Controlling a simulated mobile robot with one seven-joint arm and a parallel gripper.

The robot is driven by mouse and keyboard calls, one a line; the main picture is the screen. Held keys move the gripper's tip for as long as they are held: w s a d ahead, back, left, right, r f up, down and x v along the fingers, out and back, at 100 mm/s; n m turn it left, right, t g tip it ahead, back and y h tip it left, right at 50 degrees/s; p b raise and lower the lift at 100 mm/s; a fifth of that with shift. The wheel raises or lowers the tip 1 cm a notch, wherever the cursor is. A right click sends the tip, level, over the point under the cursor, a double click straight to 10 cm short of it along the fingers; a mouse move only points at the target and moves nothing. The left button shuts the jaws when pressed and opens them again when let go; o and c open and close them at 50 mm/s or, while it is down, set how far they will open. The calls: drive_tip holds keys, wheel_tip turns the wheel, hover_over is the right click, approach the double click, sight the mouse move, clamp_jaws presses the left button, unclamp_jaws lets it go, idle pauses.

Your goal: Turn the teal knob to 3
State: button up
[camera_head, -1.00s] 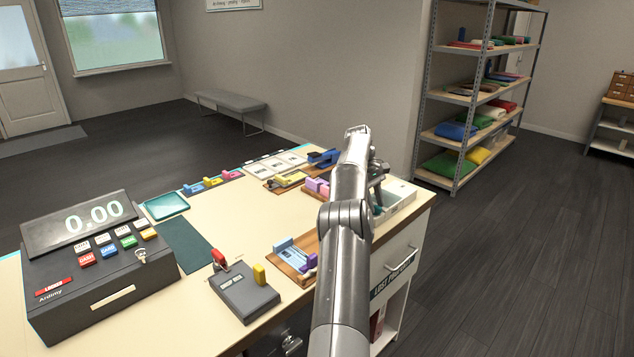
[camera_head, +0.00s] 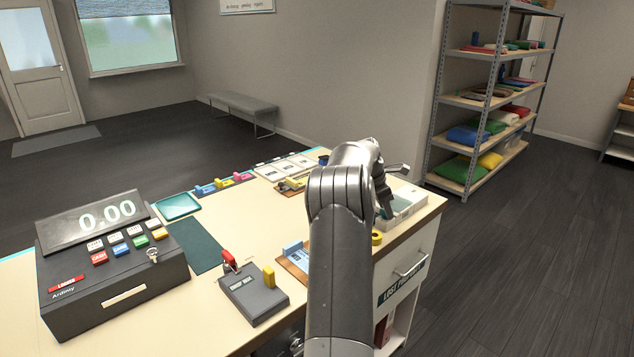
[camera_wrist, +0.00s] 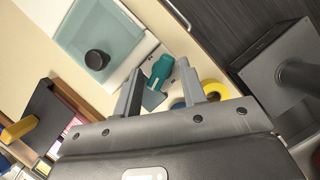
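The teal knob (camera_wrist: 160,68) shows in the wrist view on the pale front strip of a white box, beside a teal pane with a round black knob (camera_wrist: 97,60). My gripper (camera_wrist: 162,76) is open, its two fingers spread with the teal knob between them in the picture. I cannot tell whether a finger touches it. Numbers around the knob are not readable. In the head view the white box (camera_head: 412,204) stands at the counter's right end. My arm hides much of that area there, including the teal knob.
A yellow ring (camera_wrist: 214,90) lies near the right finger; it looks like a tape roll. The counter edge drops off at right.

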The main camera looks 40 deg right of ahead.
drive_tip(key=n+t, duration=0.1)
drive_tip(key=n, duration=0.2)
drive_tip(key=n+t, duration=0.1)
drive_tip(key=n, duration=0.2)
drive_tip(key=shift+s+h, duration=0.15)
drive_tip(key=shift+h, duration=0.15)
drive_tip(key=v, duration=1.2)
drive_tip(key=w+a+r+m+t, duration=0.1)
drive_tip(key=a+r+m, duration=0.1)
drive_tip(key=a, duration=0.8)
drive_tip(key=w+a+r+m+t+y, duration=0.1)
drive_tip(key=w+a+r+m+t, duration=0.1)
drive_tip(key=a, duration=0.9)
wheel_tip(320, 180, up, 2)
drive_tip(key=shift+a+r+m, duration=0.1)
drive_tip(key=shift+a+m, duration=0.1)
drive_tip(key=shift+m, duration=0.5)
